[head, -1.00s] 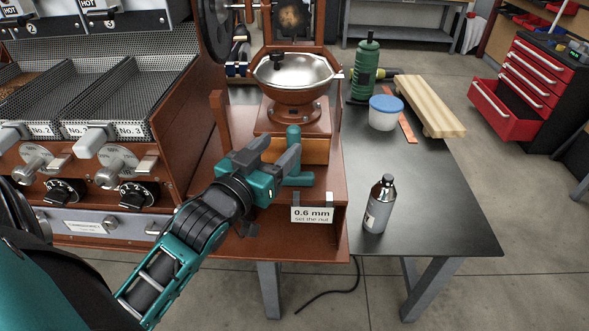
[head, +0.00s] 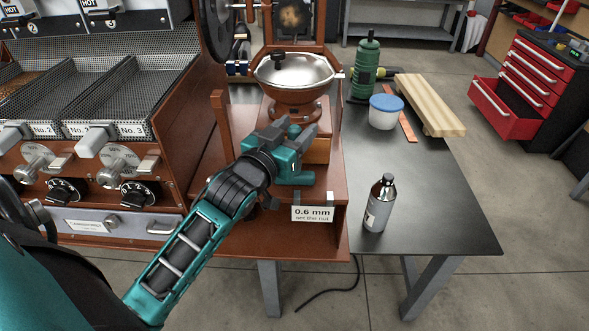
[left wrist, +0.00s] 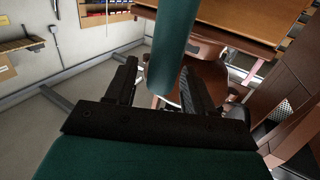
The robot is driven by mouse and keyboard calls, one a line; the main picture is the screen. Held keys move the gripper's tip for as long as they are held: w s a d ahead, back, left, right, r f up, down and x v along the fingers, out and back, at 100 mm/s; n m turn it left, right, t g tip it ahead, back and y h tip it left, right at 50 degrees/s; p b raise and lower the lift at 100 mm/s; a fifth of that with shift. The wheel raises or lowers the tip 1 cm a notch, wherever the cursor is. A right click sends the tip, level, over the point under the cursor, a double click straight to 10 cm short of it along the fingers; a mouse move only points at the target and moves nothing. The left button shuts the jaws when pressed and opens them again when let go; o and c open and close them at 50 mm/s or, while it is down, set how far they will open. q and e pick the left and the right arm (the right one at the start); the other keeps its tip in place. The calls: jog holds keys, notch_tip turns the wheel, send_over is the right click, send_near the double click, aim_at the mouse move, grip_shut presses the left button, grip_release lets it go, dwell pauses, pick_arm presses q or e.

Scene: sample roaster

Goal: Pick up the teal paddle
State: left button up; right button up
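The teal paddle (head: 300,178) stands at the front of the brown machine, partly hidden behind my left gripper (head: 296,128) in the head view. Its rounded top shows between the fingertips, and its lower cross piece shows below the gripper. In the left wrist view the teal shaft of the paddle (left wrist: 173,48) runs down between the two dark fingers of my left gripper (left wrist: 157,72). The fingers are apart, with gaps visible beside the shaft. Whether either finger touches it is unclear. My right gripper is not in view.
A metal bowl (head: 295,72) sits above the paddle. A label plate (head: 312,214) is below it. A silver bottle (head: 379,205), a white tub with blue lid (head: 384,115) and a green bottle (head: 366,70) stand on the dark table (head: 440,200). A brown post (head: 222,125) rises left of my gripper.

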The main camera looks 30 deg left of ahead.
pick_arm(q)
jog(key=c, duration=0.9)
jog(key=shift+r, duration=0.1)
